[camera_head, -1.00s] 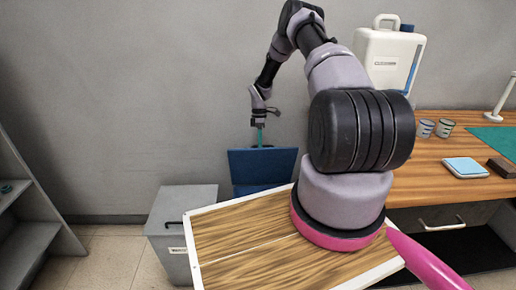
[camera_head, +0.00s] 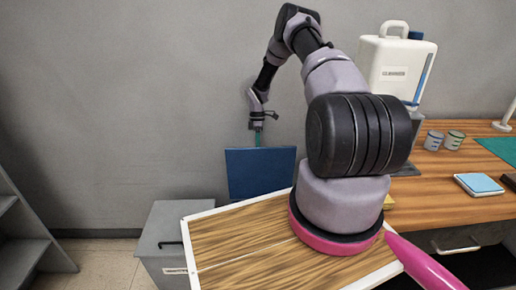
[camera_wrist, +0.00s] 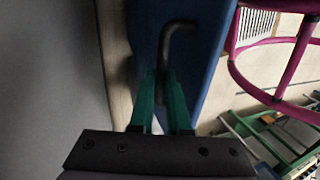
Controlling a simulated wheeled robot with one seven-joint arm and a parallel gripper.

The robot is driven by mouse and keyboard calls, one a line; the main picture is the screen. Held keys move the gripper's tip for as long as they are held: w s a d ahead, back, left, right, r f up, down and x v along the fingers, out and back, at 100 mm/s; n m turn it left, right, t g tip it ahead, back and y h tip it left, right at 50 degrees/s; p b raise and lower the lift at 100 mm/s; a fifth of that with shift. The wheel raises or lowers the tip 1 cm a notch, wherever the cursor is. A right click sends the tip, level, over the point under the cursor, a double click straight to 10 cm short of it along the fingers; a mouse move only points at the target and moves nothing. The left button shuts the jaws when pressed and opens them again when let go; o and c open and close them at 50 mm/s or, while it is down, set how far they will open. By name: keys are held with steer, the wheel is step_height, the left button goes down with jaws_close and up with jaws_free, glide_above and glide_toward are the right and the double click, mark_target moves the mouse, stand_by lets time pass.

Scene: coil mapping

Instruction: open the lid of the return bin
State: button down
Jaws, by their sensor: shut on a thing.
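The blue lid (camera_head: 260,173) stands near upright behind the wooden tray, close to the grey wall, and faces me in the head view. The bin's body under it is hidden. In the wrist view the blue lid (camera_wrist: 207,65) fills the middle, with a dark bent handle (camera_wrist: 178,24) on it. My gripper (camera_wrist: 163,88) has its green fingers closed at this handle, and the grip point is partly hidden by the fingers. In the head view my gripper (camera_head: 257,139) is at the lid's top edge, pointing down.
A grey bin (camera_head: 172,232) with a dark handle and a label stands left of the blue lid. The white-rimmed wooden tray (camera_head: 240,244) lies in front. A wooden bench (camera_head: 440,178) with a white canister (camera_head: 397,62) is at right. A grey shelf (camera_head: 25,240) is at far left.

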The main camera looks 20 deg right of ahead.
steer(key=shift+s+f, duration=0.15)
steer(key=c, duration=0.9)
jaws_free()
steer(key=shift+r, duration=0.2)
steer(key=shift+w+r, duration=0.2)
steer(key=shift+r, duration=0.05)
step_height(320, 180, up, 9)
steer(key=shift+s+r, duration=0.1)
steer(key=shift+r, duration=0.05)
